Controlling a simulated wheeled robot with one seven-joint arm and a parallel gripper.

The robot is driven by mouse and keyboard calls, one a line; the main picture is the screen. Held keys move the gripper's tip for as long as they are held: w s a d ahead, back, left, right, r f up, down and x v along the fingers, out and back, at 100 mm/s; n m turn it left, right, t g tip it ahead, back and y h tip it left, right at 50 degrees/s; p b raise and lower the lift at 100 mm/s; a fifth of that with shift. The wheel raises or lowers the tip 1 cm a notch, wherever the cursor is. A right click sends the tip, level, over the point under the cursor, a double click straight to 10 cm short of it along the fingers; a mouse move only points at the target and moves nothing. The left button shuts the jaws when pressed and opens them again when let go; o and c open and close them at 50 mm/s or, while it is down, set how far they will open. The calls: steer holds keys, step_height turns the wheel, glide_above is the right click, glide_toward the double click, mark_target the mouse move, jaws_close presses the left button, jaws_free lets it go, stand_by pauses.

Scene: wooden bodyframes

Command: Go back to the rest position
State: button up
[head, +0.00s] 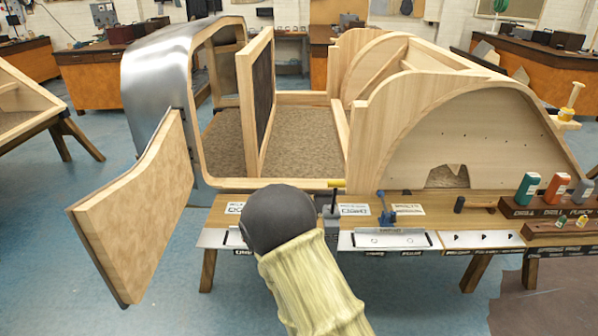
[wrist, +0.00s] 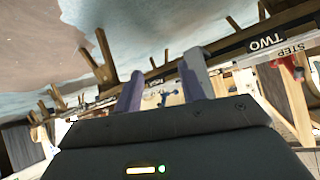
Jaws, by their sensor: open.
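My gripper (wrist: 160,85) shows in the wrist view with its two fingers apart and nothing between them. In the head view my arm, with a pale sleeve and a dark rounded end, reaches up from the bottom middle in front of the bench; the fingers are hidden there. The wooden bodyframe (head: 400,85) stands behind the bench, with a curved wheel-arch panel and a metal-skinned front (head: 160,75). Its wooden door (head: 140,205) hangs open at the left.
A narrow wooden bench (head: 460,203) runs along the bodyframe with labelled trays, a blue tool (head: 386,210), a hammer (head: 475,204) and coloured bottles (head: 556,189). Sawhorse legs stand below. Blue floor (head: 60,210) is free at the left.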

steer(key=s+d+r+n+g+y, duration=0.25)
steer(key=s+r+g, duration=0.2)
steer(key=r, duration=0.35)
steer(key=s+d+r+n+g+y, duration=0.1)
steer(key=s+d+r+n+g, duration=0.3)
steer(key=r, duration=0.3)
step_height(320, 180, up, 16)
steer(key=s+t+p, duration=0.1)
steer(key=s+p, duration=0.1)
steer(key=p, duration=1.3)
steer(key=shift+d+f+p, duration=0.15)
steer(key=shift+d+p, duration=0.1)
steer(key=shift+p, duration=0.05)
steer(key=shift+m, duration=0.25)
